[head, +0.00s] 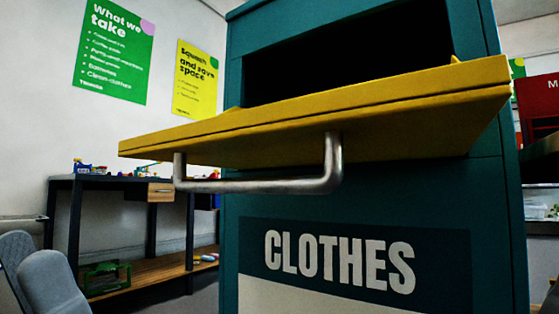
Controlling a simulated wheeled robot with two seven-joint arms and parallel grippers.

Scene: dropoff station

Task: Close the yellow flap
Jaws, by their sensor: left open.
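The yellow flap (330,120) is hinged on a teal clothes bank (370,205). It stands open, tilted out flat towards me like a shelf, below a dark opening (345,55). A bent metal bar handle (265,185) hangs under the flap's front edge. My left gripper (32,258) shows as grey rounded parts at the lower left edge, partly cut off. It is open, well to the left of and below the handle, and touches nothing that I can see. My right gripper is not in view.
A dark shelf table (120,180) with small toys and a green crate (104,275) stands behind at the left. Green (115,45) and yellow (195,80) posters hang on the wall. A red unit (538,100) stands at the right.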

